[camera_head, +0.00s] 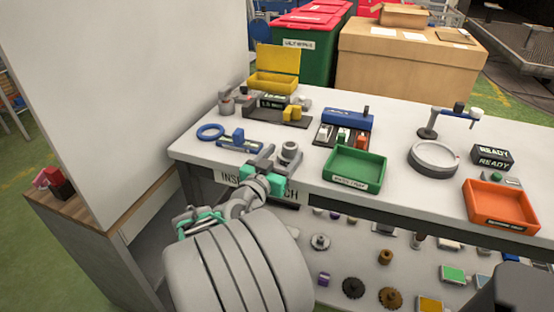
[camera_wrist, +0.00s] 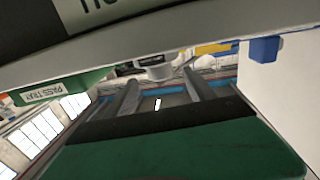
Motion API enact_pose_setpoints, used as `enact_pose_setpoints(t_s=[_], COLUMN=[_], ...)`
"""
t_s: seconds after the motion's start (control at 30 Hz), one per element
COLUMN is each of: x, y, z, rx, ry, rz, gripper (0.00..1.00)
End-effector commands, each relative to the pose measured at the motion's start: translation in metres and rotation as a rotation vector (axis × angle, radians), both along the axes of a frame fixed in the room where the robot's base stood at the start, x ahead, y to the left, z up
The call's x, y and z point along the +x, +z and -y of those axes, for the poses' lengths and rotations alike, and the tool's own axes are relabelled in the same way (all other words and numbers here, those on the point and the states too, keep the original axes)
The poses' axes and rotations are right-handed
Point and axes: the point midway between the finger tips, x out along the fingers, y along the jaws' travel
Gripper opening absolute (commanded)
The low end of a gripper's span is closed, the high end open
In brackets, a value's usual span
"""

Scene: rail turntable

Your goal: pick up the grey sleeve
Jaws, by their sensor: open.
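The grey sleeve (camera_head: 290,152) looks like a short, hollow cylinder standing upright near the front edge of the white bench. My gripper (camera_head: 272,160) is at the bench's front edge, just left of the sleeve, with its fingers pointing toward the bench. In the wrist view my gripper (camera_wrist: 160,80) shows two spread grey fingers with nothing held between them. A pale grey round part (camera_wrist: 158,71), probably the sleeve, appears beyond and between the fingertips there. I cannot tell the exact gap between it and the fingers.
The green pass tray (camera_head: 355,168) is right of the sleeve. A round grey turntable (camera_head: 433,158) and an orange tray (camera_head: 500,207) stand farther right. The bench edge is close to my gripper.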

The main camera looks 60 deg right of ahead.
Motion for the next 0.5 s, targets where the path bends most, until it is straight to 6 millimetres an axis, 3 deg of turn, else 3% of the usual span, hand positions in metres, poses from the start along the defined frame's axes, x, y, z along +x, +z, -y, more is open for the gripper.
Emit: enact_pose_setpoints(t_s=[0.17, 0.5], x=[-0.002, 0.002], y=[0.000, -0.002], z=[0.014, 0.068], rx=[-0.024, -0.022], ry=[-0.006, -0.003], rz=[-0.001, 0.000], gripper=[0.63, 0.63])
